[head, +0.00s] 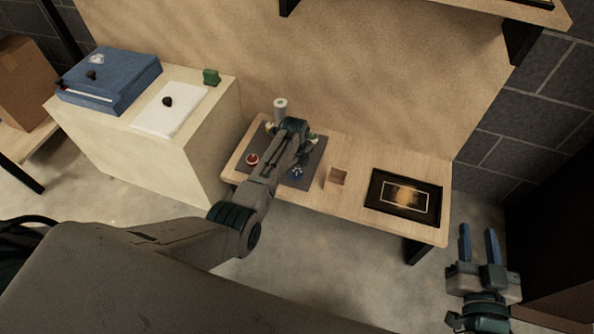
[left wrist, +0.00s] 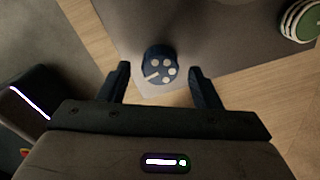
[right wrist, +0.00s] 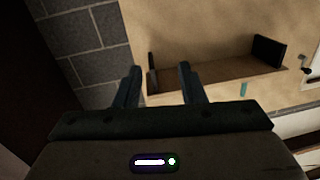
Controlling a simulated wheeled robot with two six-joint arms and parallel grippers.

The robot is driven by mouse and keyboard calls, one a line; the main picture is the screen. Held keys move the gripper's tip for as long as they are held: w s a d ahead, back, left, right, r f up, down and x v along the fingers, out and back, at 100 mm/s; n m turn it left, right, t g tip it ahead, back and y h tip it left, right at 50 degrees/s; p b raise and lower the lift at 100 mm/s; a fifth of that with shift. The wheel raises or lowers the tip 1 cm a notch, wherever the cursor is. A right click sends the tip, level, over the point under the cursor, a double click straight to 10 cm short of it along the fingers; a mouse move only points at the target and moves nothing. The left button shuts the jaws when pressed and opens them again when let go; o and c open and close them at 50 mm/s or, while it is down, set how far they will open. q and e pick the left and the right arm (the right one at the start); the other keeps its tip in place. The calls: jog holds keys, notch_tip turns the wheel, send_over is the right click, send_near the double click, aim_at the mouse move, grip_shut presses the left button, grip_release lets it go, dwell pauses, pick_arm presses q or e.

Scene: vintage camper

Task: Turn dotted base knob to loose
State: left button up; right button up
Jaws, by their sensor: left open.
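A round blue knob (left wrist: 160,66) with several white dots and a short white bar on its top sits on a grey panel (left wrist: 215,40), near the panel's edge. In the left wrist view the bar lies at the knob's lower left. My left gripper (left wrist: 160,86) is open, one finger to each side of the knob, with gaps visible; I cannot tell its exact height. In the head view the left gripper (head: 297,168) reaches down over the panel, and my arm hides part of it. My right gripper (head: 479,235) is open and empty, right of the table.
A green striped knob (left wrist: 300,20) and a red knob (head: 252,159) are on the same panel. A white cylinder (head: 281,106) stands behind. A small wooden box (head: 336,178) and a dark framed tray (head: 375,200) lie to the right on the table (head: 350,150).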

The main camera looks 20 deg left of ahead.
pick_arm(q)
jog(key=shift+f, duration=0.55)
pick_arm(e)
jog(key=shift+w+d+r+t, duration=0.15)
jog(key=shift+r+t, duration=0.25)
jog(key=shift+r, duration=0.3)
jog(key=shift+w+a+r+t, duration=0.15)
jog(key=shift+r+t, duration=0.25)
jog(key=shift+r, duration=0.3)
jog(key=shift+d, duration=0.1)
